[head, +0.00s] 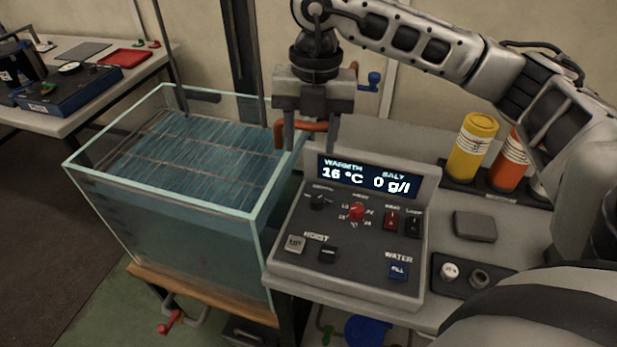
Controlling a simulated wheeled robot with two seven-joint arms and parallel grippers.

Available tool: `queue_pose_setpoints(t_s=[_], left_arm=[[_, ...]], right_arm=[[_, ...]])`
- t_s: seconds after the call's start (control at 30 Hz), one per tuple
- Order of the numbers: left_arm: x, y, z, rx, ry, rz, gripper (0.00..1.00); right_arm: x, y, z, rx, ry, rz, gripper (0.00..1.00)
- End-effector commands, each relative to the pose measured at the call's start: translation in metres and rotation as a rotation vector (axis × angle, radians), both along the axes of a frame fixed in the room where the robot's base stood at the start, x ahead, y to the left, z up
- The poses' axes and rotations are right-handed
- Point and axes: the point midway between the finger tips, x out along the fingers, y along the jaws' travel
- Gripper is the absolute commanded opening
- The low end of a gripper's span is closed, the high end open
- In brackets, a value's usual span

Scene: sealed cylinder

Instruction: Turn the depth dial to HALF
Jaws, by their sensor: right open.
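The depth dial (318,201) is a small black knob at the upper left of the sloped control panel (345,275). Its label above is small, and I cannot read which mark it points to. My right gripper (310,142) hangs with its fingers pointing down, near the panel's back left corner. It is open, with its two fingers apart, and appears above and behind the dial without touching it. My left gripper is not in view.
A red knob (356,212) sits right of the dial, with switches beyond it. The display (365,178) reads 16 °C and 0 g/l. A glass water tank (180,235) stands left. Yellow (472,150) and orange (508,165) canisters stand behind right.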

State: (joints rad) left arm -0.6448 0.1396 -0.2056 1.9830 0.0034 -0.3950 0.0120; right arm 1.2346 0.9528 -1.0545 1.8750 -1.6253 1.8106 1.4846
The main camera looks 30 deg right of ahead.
Motion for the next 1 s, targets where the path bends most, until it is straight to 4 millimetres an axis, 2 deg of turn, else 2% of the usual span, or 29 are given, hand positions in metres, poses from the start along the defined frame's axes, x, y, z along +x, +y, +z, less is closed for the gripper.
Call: queue_pose_setpoints(t_s=[0.03, 0.17, 0.37, 0.7, 0.8, 1.0], left_arm=[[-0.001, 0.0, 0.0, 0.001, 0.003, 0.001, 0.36], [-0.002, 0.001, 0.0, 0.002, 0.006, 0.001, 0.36], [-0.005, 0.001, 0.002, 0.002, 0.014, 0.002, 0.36], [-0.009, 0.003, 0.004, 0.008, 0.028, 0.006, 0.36], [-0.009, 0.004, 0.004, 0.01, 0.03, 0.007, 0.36], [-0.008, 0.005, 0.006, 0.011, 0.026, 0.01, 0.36]], right_arm=[[0.002, -0.011, 0.006, -0.042, -0.01, -0.03, 0.47], [0.003, -0.02, 0.003, -0.08, -0.015, -0.062, 0.47], [0.002, -0.02, -0.031, -0.078, -0.011, -0.057, 0.47], [0.002, -0.019, -0.105, -0.075, -0.011, -0.056, 0.47], [0.002, -0.019, -0.122, -0.074, -0.013, -0.055, 0.47], [0.003, -0.018, -0.144, -0.073, -0.015, -0.055, 0.47]])
